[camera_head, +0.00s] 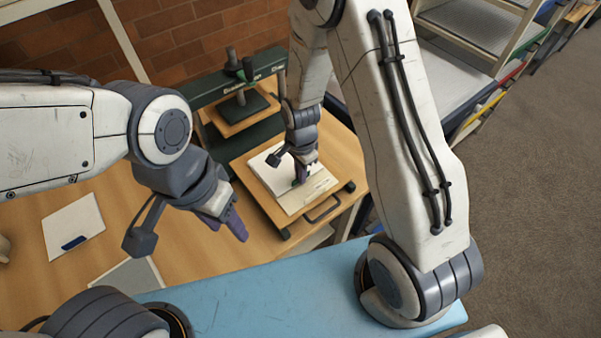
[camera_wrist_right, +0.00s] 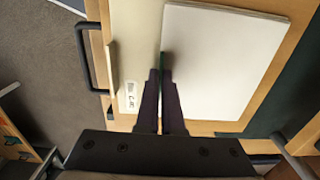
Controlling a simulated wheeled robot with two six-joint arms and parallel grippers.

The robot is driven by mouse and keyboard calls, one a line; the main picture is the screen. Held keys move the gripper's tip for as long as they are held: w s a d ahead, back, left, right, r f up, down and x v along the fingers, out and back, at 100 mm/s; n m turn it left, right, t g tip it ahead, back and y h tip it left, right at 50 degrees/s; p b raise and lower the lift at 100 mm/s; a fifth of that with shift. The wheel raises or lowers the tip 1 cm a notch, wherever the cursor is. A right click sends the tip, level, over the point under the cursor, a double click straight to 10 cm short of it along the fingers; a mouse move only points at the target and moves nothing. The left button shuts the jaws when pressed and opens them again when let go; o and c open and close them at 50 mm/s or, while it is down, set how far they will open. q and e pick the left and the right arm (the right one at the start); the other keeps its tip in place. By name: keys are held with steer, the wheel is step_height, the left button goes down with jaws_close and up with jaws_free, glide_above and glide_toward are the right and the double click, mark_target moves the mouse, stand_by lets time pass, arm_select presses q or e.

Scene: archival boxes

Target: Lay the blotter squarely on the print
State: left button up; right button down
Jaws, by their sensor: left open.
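The blotter is a thick white sheet (camera_wrist_right: 220,65) with a green tab (camera_wrist_right: 166,62) on one edge. It shows in the head view (camera_head: 268,170) over the print. The print is a cream sheet with a small label (camera_head: 309,193), also in the right wrist view (camera_wrist_right: 138,50); the blotter covers part of it, leaving a strip bare. My right gripper (camera_wrist_right: 160,76) is shut on the green tab, its two fingers nearly together. Whether the blotter touches the print is unclear. My left gripper (camera_head: 238,226) is open and empty above the table, left of the board.
The print lies on a wooden board (camera_head: 246,169) with a black handle (camera_head: 322,209). A dark green press (camera_head: 236,88) stands behind it. Another white sheet with a blue tab (camera_head: 72,222) lies on the wooden table at left. A grey sheet (camera_head: 130,278) lies near the table's front.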

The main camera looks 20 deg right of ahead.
steer(key=shift+f, duration=0.2)
steer(key=c, duration=1.1)
jaws_free()
steer(key=shift+o, duration=0.2)
steer(key=shift+r, duration=0.1)
step_height(320, 180, up, 12)
steer(key=b, duration=0.1)
steer(key=s+a+r+n, duration=0.2)
steer(key=s+r+n, duration=0.1)
steer(key=s+n, duration=0.3)
steer(key=s+a+r+n, duration=0.2)
steer(key=s+a+n, duration=0.1)
steer(key=s+n, duration=0.4)
steer(key=s+a+r+n+y, duration=0.1)
steer(key=s+a+r+n, duration=0.1)
steer(key=s+n, duration=0.5)
steer(key=shift+a+r+n, duration=0.4)
steer(key=shift+r+n, duration=0.1)
steer(key=shift+r, duration=0.3)
steer(key=shift+w, duration=0.1)
